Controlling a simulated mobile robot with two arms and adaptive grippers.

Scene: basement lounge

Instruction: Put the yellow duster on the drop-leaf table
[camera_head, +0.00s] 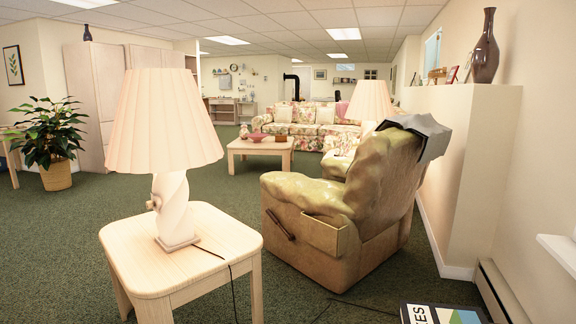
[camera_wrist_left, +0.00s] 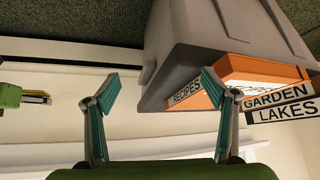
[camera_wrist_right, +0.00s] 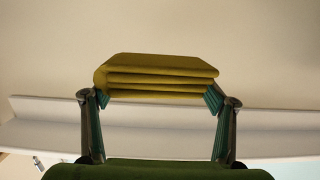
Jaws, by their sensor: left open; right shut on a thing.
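The yellow duster (camera_wrist_right: 160,75) is a folded stack of cloth in the right wrist view. My right gripper (camera_wrist_right: 157,98) is shut on it, one finger at each side. The duster also shows small at the left edge of the left wrist view (camera_wrist_left: 36,97). My left gripper (camera_wrist_left: 160,88) is open, with nothing between its fingertips. Neither gripper shows in the head view. I cannot tell which table, if any, is the drop-leaf table. A pale wood table (camera_head: 120,243) with a lamp stands near, at front left; another wood table (camera_head: 235,146) stands farther back.
A tan recliner (camera_head: 350,215) with a grey cloth-like thing on its back stands right of centre. Books and a grey bin (camera_wrist_left: 190,45) are close to my left gripper. A pale ledge (camera_wrist_right: 60,125) crosses the right wrist view. Green carpet (camera_head: 60,240) is clear at left.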

